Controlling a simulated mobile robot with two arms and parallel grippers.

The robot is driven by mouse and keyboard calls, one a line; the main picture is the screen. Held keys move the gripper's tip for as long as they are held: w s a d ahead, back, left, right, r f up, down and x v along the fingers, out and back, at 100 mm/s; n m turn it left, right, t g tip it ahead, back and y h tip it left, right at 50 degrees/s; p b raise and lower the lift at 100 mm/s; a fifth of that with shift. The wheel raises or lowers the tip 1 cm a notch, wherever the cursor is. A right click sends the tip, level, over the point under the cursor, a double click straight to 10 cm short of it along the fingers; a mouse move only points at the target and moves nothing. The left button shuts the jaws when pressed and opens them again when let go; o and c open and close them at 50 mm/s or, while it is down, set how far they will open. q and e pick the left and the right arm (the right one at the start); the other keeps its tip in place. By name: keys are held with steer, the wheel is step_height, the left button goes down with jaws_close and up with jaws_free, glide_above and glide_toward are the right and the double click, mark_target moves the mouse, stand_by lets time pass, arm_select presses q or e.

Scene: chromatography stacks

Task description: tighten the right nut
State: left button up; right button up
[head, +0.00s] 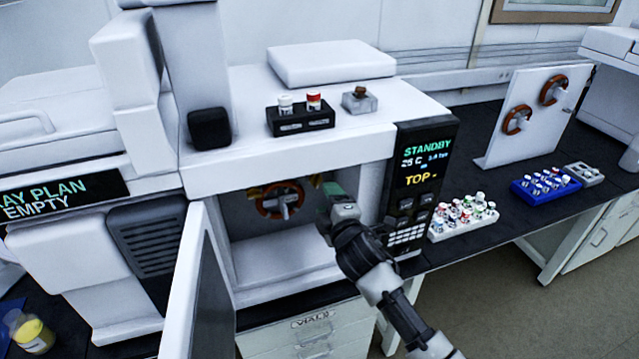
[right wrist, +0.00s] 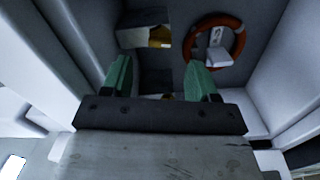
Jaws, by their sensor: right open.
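The instrument's oven compartment (head: 285,255) is open, with a copper-coloured coil (head: 283,200) on a white holder inside; the coil also shows in the right wrist view (right wrist: 217,42). A brass fitting, seemingly the right nut (head: 316,181), shows right of the coil, and another brass fitting (head: 254,193) is to its left. My right gripper (head: 325,197) reaches into the opening at its right side. In the right wrist view its green fingers (right wrist: 159,80) are open and apart. A small brass piece (right wrist: 168,97) shows low between them, partly hidden; contact cannot be told. My left gripper is out of view.
The open oven door (head: 192,285) stands at the left of the opening. The control panel (head: 420,185) reading STANDBY borders it on the right. A black vial rack (head: 300,120) stands on top. Vial trays (head: 545,190) and a board with coils (head: 530,110) are farther right.

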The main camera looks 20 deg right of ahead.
mark_target(318, 184)
steer(key=w, duration=0.6)
steer(key=shift+a+p, duration=0.2)
steer(key=shift+p, duration=0.1)
steer(key=c, duration=0.9)
